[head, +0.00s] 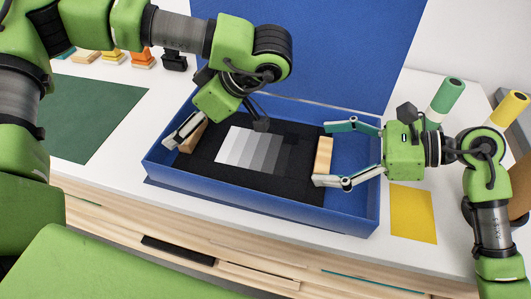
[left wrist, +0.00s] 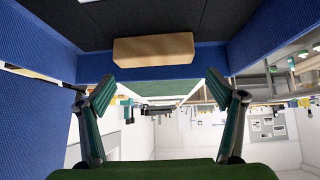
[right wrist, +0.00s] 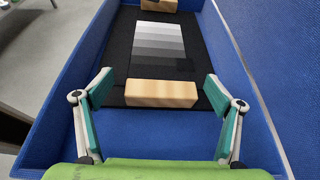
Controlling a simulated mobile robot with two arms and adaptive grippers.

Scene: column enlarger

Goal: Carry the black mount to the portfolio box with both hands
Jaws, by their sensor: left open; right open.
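The black mount (head: 215,172) lies flat inside the blue portfolio box (head: 260,216), with a grey step-scale print (head: 256,152) on it. A wooden block (head: 323,155) sits at the mount's right end and another wooden block (head: 192,136) at its left end. My left gripper (head: 178,143) is open at the left block; in the left wrist view that block (left wrist: 153,48) lies beyond the spread fingertips. My right gripper (head: 322,154) is open with its fingers either side of the right block. In the right wrist view this block (right wrist: 161,93) lies just ahead of the fingertips.
The box's blue lid (head: 310,45) stands up behind. A green sheet (head: 98,110) lies left of the box and a yellow sheet (head: 412,212) right of it. Green (head: 445,98) and yellow (head: 503,108) rolls stand at the right back.

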